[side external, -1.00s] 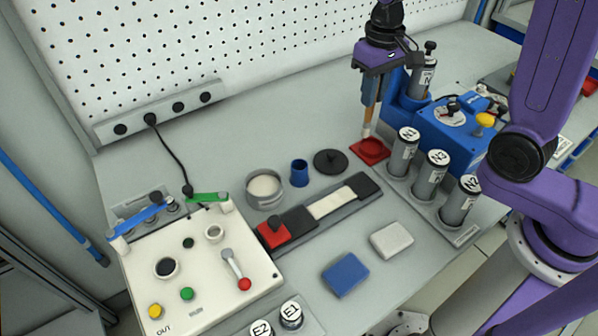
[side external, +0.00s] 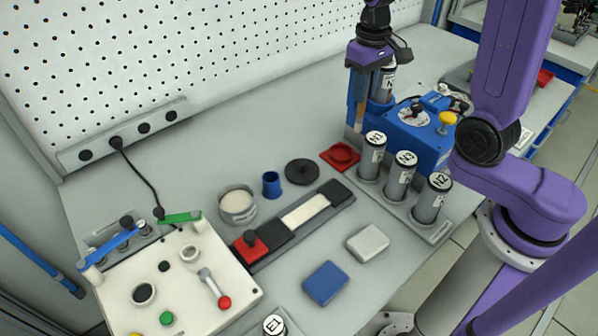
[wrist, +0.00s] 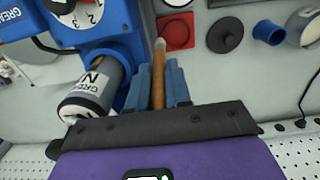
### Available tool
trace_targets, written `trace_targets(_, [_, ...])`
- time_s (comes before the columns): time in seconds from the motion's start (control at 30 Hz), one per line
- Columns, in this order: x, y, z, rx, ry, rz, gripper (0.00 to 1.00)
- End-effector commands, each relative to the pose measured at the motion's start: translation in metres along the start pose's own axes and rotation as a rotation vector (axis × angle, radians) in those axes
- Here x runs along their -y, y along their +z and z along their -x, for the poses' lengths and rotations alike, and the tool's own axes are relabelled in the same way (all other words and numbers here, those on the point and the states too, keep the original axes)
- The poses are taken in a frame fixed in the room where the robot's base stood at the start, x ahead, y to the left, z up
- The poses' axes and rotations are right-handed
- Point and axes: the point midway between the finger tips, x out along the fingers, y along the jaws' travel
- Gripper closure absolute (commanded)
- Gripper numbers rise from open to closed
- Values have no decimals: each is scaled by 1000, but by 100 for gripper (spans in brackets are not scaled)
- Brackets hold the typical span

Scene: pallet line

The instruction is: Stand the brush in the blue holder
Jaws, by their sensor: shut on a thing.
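The brush (wrist: 159,90) has a brown wooden handle and a pale tip. My gripper (side external: 361,92) is shut on it, one blue finger on each side in the wrist view. In the side view the brush hangs roughly upright with its pale tip (side external: 357,126) down, clear of the bench. The blue holder (side external: 271,185) is a small open cup standing upright on the bench, left of and nearer the camera than my gripper. The holder also shows at the top right of the wrist view (wrist: 270,33), apart from the brush.
A red square dish (side external: 340,157) lies below and left of the brush. A black round lid (side external: 302,172) and a metal cup (side external: 237,205) flank the holder. Labelled cylinders (side external: 400,175) and a blue dial unit (side external: 415,132) stand close right of my gripper.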

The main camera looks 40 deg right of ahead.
Motion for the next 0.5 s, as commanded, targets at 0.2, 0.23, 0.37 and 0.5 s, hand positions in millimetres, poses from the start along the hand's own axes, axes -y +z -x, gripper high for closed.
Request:
trace_targets(0.2, [42,-19,3,-1,0,237,100])
trace_targets(0.23, [53,-24,4,-1,0,296,100])
trace_targets(0.37, [107,-37,7,-1,0,576,100])
trace_targets(0.5, [163,-43,10,0,0,846,100])
